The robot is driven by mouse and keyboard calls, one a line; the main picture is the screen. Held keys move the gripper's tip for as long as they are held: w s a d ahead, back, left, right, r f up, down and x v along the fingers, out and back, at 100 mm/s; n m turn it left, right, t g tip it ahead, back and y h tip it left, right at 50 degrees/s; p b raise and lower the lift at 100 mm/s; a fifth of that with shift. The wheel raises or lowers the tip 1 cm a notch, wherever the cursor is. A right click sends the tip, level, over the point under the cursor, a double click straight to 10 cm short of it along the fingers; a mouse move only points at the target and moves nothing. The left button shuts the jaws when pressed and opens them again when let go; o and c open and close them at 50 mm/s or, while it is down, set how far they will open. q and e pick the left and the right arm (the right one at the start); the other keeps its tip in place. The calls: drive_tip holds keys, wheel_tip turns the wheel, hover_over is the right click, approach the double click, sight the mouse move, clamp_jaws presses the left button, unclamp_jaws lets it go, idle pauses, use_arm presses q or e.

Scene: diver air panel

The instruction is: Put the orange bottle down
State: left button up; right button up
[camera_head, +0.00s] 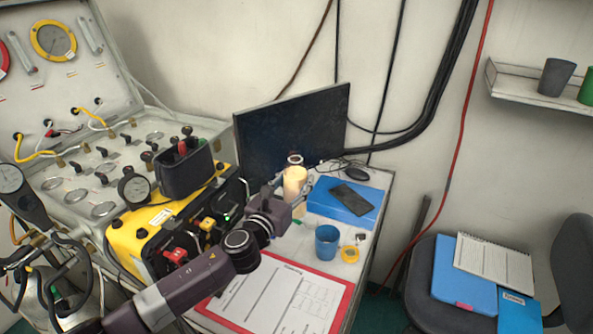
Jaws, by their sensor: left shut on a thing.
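The orange bottle (295,183) is pale orange with a dark-and-white top and stands about upright in front of the black monitor. My left arm reaches in from the lower left, and my left gripper (297,198) is shut on the bottle. The arm and gripper hide the bottle's lower part, so I cannot tell whether its base touches the desk (377,222). My right gripper is not in view.
The monitor (290,130) stands behind. A blue folder (325,206) with a dark phone (351,196), a blue cup (327,243), a yellow tape measure (349,254) and a red clipboard (285,300) crowd the desk. A yellow case (150,232) stands left.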

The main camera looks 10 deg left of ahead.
sight(295, 212)
use_arm(q)
wheel_tip(295, 212, down, 7)
drive_tip(key=shift+r+b, duration=0.1)
drive_tip(key=shift+b, duration=1)
wheel_tip(295, 212, down, 3)
drive_tip(key=shift+b, duration=0.85)
drive_tip(key=shift+f+b, duration=0.3)
drive_tip(key=shift+f, duration=0.3)
drive_tip(key=shift+f, duration=0.1)
drive_tip(key=o, duration=1.5)
drive_tip(key=shift+f, duration=0.15)
drive_tip(key=shift+o, duration=0.8)
